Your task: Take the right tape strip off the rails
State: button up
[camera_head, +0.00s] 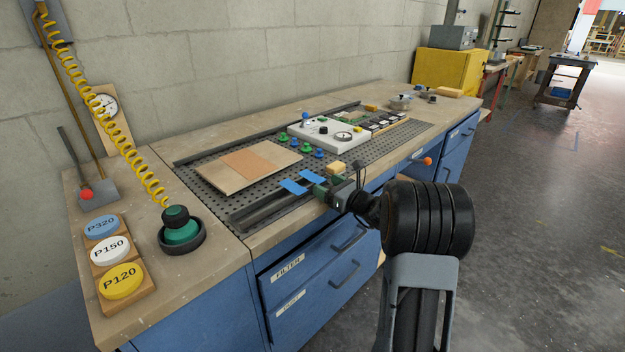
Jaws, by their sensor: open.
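Two blue tape strips lie across the dark front rail (262,214) on the bench. The left strip (293,187) and the right strip (314,177) are close together. My gripper (326,186) is open, just right of and in front of the right strip. Its jaws are small and dark here, and I cannot tell whether they touch the strip. My arm comes in from the lower right and covers the rail's right end.
A wooden board with an orange-brown patch (250,162) lies on the perforated plate. A white control panel (328,132), coloured knobs (308,149) and a yellowish block (335,168) are close behind the gripper. A green-topped sander (181,227) and labelled discs (121,280) stand left.

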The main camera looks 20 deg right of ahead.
jog(key=shift+w+a, duration=0.2)
jog(key=shift+w, duration=0.25)
jog(key=shift+c, duration=0.3)
jog(key=c, duration=1)
jog(key=shift+o, duration=0.2)
